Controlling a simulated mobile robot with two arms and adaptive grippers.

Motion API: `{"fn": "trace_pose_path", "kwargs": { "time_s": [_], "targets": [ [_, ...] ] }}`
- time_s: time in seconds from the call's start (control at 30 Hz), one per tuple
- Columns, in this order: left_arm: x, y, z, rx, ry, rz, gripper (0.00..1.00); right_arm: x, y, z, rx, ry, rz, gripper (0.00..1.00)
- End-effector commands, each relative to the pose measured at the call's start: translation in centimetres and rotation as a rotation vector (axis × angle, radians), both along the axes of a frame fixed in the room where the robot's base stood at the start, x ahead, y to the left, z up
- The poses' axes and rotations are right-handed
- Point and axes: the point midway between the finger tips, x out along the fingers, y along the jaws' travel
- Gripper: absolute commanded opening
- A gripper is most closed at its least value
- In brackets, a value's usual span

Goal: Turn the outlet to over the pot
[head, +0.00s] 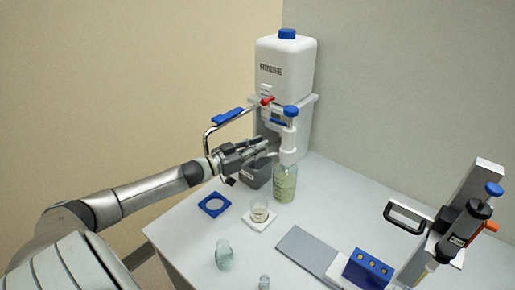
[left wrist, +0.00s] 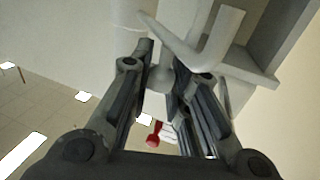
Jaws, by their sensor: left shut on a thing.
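A white dispenser (head: 288,143) with a blue cap sits on a glass bottle (head: 285,184), and its outlet (head: 272,155) points left. My left gripper (head: 268,149) is shut on the outlet near its end; the fingers hide part of it. In the left wrist view a small pale piece (left wrist: 160,78) lies between the gripper's fingers, beside a white curved tube. A small glass pot (head: 259,212) stands on a white square pad (head: 262,222) in front of the bottle, below the gripper. My right gripper is not in view.
A white rinse tank (head: 285,68) with a red tap (head: 267,101) stands behind. A grey bin (head: 258,174) is left of the bottle. A blue ring holder (head: 214,205), glass vessel (head: 224,254), grey plate (head: 309,249), blue block (head: 368,269) and tall device (head: 465,210) are on the bench.

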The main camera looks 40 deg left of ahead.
Motion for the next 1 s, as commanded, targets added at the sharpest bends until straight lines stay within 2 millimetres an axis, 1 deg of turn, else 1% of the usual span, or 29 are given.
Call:
{"fn": "trace_pose_path", "kwargs": {
  "time_s": [0.03, 0.07, 0.2, 0.23, 0.53, 0.67, 0.77, 1.0],
  "targets": [
    [0.0, -0.1, 0.0, 0.0, 0.0, -0.001, 0.0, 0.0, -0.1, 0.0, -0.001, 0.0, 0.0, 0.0],
    [0.0, -0.1, 0.0, 0.0, 0.0, -0.001, 0.19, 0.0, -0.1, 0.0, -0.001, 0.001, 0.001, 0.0],
    [0.0, -0.1, 0.0, 0.0, 0.0, -0.001, 0.37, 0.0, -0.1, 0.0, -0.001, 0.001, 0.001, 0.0],
    [0.0, -0.1, 0.0, 0.0, 0.0, 0.0, 0.4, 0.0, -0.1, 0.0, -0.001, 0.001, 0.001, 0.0],
    [0.0, 0.0, -0.1, 0.0, 0.001, 0.0, 0.4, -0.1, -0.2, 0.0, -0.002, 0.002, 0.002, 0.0],
    [-0.5, 0.1, -0.2, 0.0, 0.003, 0.0, 0.4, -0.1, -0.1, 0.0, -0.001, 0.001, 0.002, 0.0],
    [-1.2, 0.3, -0.2, -0.001, 0.004, 0.001, 0.4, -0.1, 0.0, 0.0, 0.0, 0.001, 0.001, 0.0],
    [-3.6, 0.9, -0.3, -0.001, 0.004, 0.0, 0.4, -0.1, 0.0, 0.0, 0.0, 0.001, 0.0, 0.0]
  ]
}}
